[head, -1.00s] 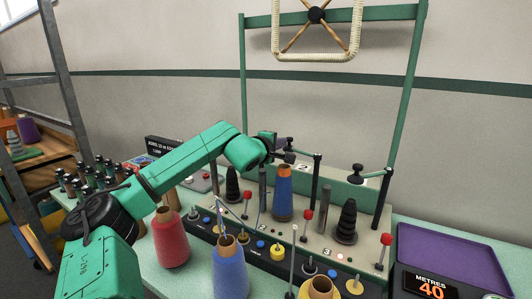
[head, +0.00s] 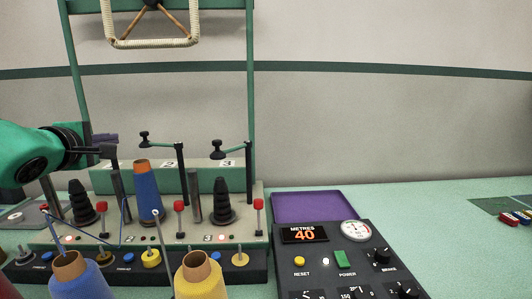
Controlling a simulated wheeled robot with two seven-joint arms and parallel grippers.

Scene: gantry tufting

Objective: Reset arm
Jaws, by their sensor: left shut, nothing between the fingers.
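My left arm comes in from the left edge, green with a black wrist. My left gripper (head: 108,151) is shut and empty, above the left part of the winding machine (head: 255,205), in front of its back rail. A cone of blue thread with an orange top (head: 148,195) stands on the machine, to the right of and below the gripper. Black stepped cone holders stand either side of it, a left one (head: 82,203) and a right one (head: 223,203). My right gripper is out of view.
A blue cone (head: 84,283) and a yellow cone (head: 201,278) stand in front of the machine. A black control box (head: 318,262) with a "METRES 40" display stands at right, before a purple tray (head: 312,205). The green tabletop (head: 430,215) is largely clear at far right.

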